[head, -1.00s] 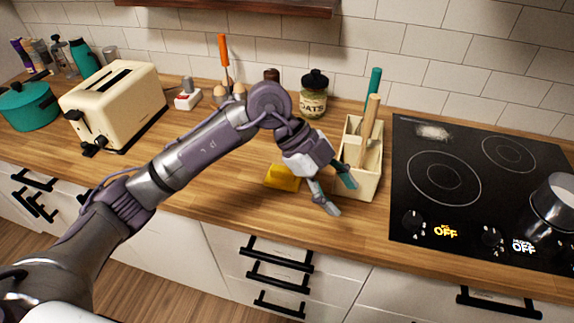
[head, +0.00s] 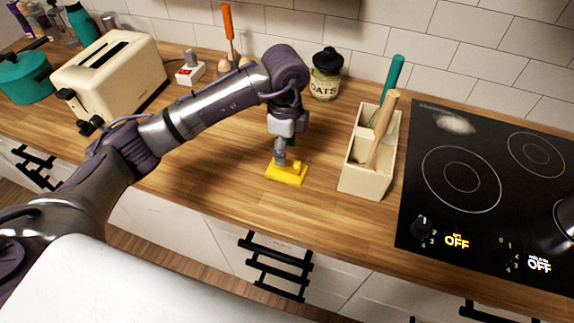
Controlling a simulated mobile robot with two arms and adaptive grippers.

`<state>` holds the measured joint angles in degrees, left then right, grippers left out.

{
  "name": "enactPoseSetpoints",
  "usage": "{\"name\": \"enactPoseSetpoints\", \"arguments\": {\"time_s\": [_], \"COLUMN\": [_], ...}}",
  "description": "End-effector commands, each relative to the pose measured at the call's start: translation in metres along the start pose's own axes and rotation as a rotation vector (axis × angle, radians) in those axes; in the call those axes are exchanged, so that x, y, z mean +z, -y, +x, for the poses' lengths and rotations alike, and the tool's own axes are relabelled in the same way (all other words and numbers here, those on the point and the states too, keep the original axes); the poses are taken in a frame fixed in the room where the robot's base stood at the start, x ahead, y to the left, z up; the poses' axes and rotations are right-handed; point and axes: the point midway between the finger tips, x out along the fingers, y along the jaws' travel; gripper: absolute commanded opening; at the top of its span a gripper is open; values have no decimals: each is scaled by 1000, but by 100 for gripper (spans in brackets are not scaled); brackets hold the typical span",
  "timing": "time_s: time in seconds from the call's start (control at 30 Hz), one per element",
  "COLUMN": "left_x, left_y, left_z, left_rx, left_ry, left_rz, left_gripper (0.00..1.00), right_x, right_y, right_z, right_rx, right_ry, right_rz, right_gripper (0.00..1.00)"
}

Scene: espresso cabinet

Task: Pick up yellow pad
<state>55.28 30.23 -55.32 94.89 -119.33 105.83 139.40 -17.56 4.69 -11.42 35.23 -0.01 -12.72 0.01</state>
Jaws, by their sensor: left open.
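The yellow pad (head: 287,176) lies on the wooden counter, left of the cream utensil holder. My left gripper (head: 282,160) points down right above the pad, its fingertips at or just over the pad's top edge. It is open; the frame does not show clearly whether the fingers touch the pad. The gripper hides part of the pad's far side. My right gripper is not in view.
A cream utensil holder (head: 367,179) with tools stands close right of the pad, and the black cooktop (head: 462,181) lies beyond it. An oats jar (head: 326,76) stands behind. A cream toaster (head: 112,84) stands left. The counter in front of the pad is clear.

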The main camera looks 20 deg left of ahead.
Motion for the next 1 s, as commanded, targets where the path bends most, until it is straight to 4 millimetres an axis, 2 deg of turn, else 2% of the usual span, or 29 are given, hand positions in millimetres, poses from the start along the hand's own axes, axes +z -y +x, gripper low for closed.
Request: {"name": "enactPoseSetpoints", "arguments": {"time_s": [0.03,0.17,0.3,0.4,0.63,0.67,0.9,1.0], "left_x": [0,-3,-4,-4,-4,-4,-4,-4], "left_y": [-1,-2,-1,-1,0,0,0,0], "left_z": [3,20,41,49,51,51,51,51], "left_rx": [4,6,3,3,0,0,0,0], "left_ry": [1,0,0,0,-1,-1,-1,0], "left_rz": [0,1,-1,1,2,2,1,1], "left_gripper": [56,56,56,56,56,53,13,0], "right_x": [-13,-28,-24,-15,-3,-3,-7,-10], "right_y": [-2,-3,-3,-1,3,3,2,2], "right_z": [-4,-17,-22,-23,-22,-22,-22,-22], "right_rx": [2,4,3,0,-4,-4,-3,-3], "right_ry": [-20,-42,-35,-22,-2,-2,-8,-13], "right_rz": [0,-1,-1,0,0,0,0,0], "right_gripper": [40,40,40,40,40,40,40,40]}}
